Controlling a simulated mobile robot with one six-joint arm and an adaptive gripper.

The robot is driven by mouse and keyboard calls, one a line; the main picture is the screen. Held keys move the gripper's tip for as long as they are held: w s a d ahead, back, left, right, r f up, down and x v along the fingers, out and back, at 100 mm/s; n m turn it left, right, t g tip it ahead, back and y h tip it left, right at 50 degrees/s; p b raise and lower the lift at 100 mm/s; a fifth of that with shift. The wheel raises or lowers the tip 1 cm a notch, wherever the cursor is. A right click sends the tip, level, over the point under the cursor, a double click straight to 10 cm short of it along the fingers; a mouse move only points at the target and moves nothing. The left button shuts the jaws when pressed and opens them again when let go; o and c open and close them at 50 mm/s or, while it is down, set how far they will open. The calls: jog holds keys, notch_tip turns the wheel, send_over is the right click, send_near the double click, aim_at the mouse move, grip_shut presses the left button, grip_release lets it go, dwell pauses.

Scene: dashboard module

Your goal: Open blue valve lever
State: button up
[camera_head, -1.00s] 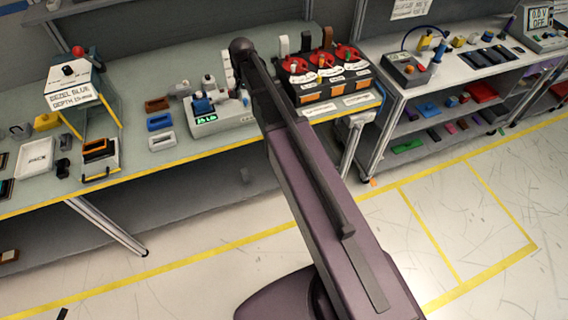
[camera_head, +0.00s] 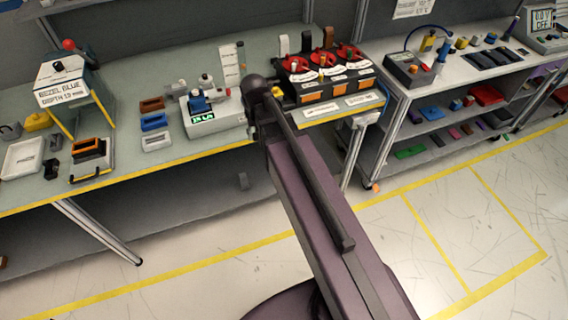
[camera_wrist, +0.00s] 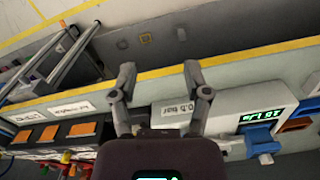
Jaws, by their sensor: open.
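A white box (camera_head: 228,119) with a green display stands on the workbench in the head view, just left of my arm. A blue valve part (camera_head: 198,102) sits on top of it; its lever's exact angle is too small to tell. In the wrist view the same box (camera_wrist: 203,108) is right of my gripper, with the blue part (camera_wrist: 262,141) at its right end. My gripper (camera_wrist: 160,76) is open with nothing between its fingers, apart from the blue part. In the head view my arm hides most of the gripper.
An orange-and-black module with red knobs (camera_head: 328,88) stands right of my arm. Blue (camera_head: 154,122), brown and white blocks lie left of the box. A bezel stand (camera_head: 68,88) is further left. The bench's yellow front edge (camera_head: 190,157) is clear.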

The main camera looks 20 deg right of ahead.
jog(key=s+f+n+b, duration=0.2)
jog(key=s+f+b, duration=0.2)
jog(key=s, duration=0.4)
jog(key=shift+f+n, duration=0.3)
